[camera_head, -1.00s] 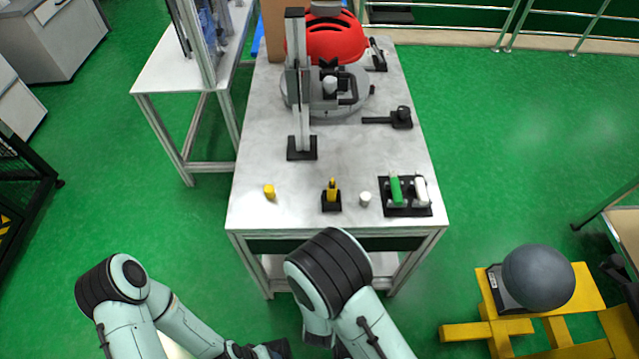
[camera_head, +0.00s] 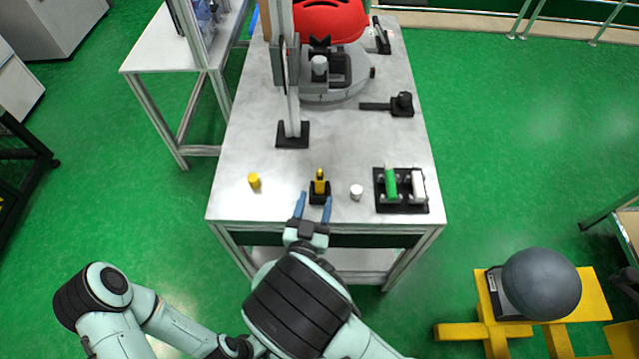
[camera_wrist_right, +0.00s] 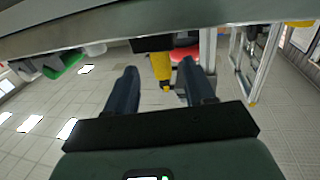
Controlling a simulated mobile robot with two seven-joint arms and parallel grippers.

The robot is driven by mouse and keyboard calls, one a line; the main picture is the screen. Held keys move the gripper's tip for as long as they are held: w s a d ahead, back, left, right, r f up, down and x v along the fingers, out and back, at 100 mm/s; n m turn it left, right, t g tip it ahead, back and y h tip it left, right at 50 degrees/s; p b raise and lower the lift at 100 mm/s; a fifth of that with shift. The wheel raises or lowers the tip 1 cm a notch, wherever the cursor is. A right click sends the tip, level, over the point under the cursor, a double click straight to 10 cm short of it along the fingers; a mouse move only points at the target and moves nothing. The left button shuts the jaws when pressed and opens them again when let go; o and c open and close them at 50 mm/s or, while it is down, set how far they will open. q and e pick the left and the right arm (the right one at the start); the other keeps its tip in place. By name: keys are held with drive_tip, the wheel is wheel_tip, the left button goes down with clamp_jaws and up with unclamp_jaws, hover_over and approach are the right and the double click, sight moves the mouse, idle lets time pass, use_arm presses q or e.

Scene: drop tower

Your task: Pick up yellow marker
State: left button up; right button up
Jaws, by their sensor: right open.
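The yellow marker (camera_head: 320,178) stands in a small black holder (camera_head: 319,195) near the front edge of the table. My right gripper (camera_head: 314,200) is open at the table's front edge, with its blue fingers pointing at the holder, one on each side. In the right wrist view the yellow marker (camera_wrist_right: 160,70) shows between the two open fingers (camera_wrist_right: 159,78); I cannot tell if either touches it. My left arm is low at the bottom left, and its gripper fingers are not seen.
A yellow cylinder (camera_head: 254,181) stands to the left and a white cylinder (camera_head: 356,192) to the right. A black tray (camera_head: 402,208) holds a green and a white item. A metal post on a black base (camera_head: 292,134) stands behind. The table (camera_head: 245,140) is bare around these.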

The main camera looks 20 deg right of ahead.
sight(318, 188)
drive_tip(key=x, duration=0.5)
drive_tip(key=shift+w+d+r+b, duration=0.2)
drive_tip(key=shift+w+b, duration=0.1)
drive_tip(key=shift+w, duration=0.1)
drive_tip(key=c, duration=0.9)
drive_tip(key=shift+a, duration=0.1)
drive_tip(key=shift+c, duration=0.2)
